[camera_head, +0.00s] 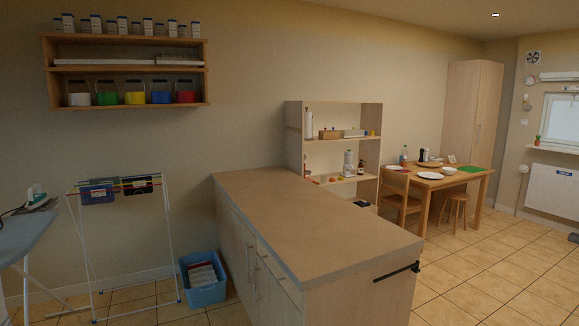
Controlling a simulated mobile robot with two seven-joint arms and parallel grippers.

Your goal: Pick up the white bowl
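A small white bowl (449,170) sits on the wooden dining table (446,181) at the far right of the head view. White plates lie near it: one (430,175) in front of it and another (398,168) to its left. The bowl is far off, beyond the counter. Neither of my grippers shows in the head view.
A long brown-topped counter (305,222) fills the middle foreground. A wooden chair (398,198) and a stool (456,203) stand at the table. A blue basket (204,284) and drying rack (118,240) are on the left. Tiled floor (500,270) is clear at the right.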

